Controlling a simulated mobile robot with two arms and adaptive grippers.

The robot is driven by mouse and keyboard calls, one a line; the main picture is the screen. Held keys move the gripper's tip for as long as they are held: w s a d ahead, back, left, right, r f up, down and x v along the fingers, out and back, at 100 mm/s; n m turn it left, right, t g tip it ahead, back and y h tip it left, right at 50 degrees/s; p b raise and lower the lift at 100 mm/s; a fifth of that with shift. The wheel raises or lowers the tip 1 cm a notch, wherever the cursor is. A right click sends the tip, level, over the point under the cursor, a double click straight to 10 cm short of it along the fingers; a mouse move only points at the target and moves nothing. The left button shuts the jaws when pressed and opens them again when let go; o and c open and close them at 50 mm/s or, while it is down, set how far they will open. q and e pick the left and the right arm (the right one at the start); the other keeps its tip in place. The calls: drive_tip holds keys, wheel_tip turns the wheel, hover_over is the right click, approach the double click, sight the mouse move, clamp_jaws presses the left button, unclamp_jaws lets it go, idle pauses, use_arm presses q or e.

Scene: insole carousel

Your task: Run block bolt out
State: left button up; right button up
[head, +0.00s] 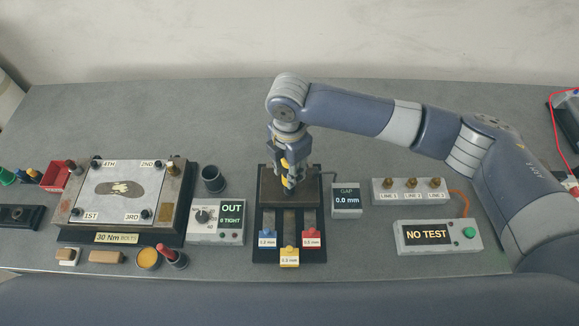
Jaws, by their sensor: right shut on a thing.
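My right gripper (289,190) points down over the block fixture (261,198) in the middle of the table. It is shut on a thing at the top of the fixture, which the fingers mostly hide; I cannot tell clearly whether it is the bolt. The control box (217,222) left of the fixture has a dial and a screen reading "OUT" and "TIGHT". The gap meter (347,199) right of the fixture reads 0.0 mm. My left gripper does not show.
A plate with corner bolts (120,193), marked 30 Nm, stands at the left. A dark cup (213,180) stands behind the control box. Blue, yellow and red tags lie at the fixture's front. At the right are a line box (412,194) and a "NO TEST" box (437,237).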

drive_tip(key=shift+s, duration=0.1)
drive_tip(key=shift+r+p, duration=1.45)
drive_tip(key=shift+r, duration=1.35)
